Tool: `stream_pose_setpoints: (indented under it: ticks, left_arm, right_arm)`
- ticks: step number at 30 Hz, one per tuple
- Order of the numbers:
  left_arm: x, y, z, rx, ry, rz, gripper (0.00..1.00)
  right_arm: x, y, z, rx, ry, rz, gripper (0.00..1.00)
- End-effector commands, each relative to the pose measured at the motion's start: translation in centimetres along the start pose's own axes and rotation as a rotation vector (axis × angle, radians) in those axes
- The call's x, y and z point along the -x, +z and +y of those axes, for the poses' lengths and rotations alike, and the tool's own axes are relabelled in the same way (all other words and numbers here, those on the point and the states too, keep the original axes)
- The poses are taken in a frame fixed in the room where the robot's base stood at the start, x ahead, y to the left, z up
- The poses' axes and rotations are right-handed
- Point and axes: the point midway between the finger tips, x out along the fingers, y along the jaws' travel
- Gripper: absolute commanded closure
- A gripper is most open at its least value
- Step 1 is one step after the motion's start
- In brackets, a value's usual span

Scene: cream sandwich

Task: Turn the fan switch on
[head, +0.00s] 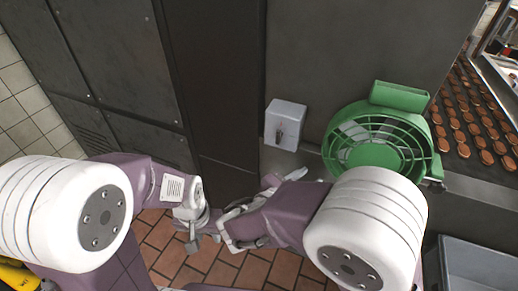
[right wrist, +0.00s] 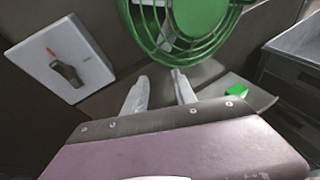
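The fan switch (head: 285,124) is a pale box with a dark lever on the grey wall, left of the green fan (head: 386,97). In the right wrist view the switch plate (right wrist: 88,75) is at upper left, with a dark lever, a red mark and a green mark. The fan (right wrist: 205,18) is at top centre there. My right gripper (head: 284,180) is below the switch in the head view, apart from it; its fingers (right wrist: 160,82) are spread and empty. My left gripper (head: 195,236) hangs lower left over the floor; its finger gap is unclear.
A conveyor (head: 448,150) with several rows of brown biscuits runs at the right. A grey bin (head: 478,262) stands at lower right. Dark lockers (head: 110,60) are at the left. The tiled floor (head: 172,258) is below my grippers.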

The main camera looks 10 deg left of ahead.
Motion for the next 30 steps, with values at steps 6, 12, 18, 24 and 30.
stream_pose_setpoints:
  ticks: [6, 12, 18, 24, 30]
  left_arm:
    - [-1.6, 0.1, 0.0, 0.0, 0.0, 0.001, 0.64]
    - [-1.5, 0.1, 0.0, 0.0, 0.0, 0.001, 0.64]
    - [-1.3, 0.1, 0.0, 0.0, 0.0, 0.001, 0.64]
    - [-1.1, 0.1, 0.0, 0.0, 0.0, 0.001, 0.64]
    - [-1.0, 0.1, 0.0, 0.0, 0.0, 0.001, 0.64]
  right_arm:
    - [7.3, 1.6, 8.2, 0.155, 0.332, -0.274, 0.67]
    - [7.5, 2.1, 8.8, 0.159, 0.349, -0.293, 0.67]
    - [4.0, 3.1, 10.0, 0.157, 0.343, -0.291, 0.67]
    - [0.7, 4.0, 11.3, 0.157, 0.345, -0.29, 0.67]
    - [-0.4, 4.2, 11.8, 0.158, 0.349, -0.289, 0.67]
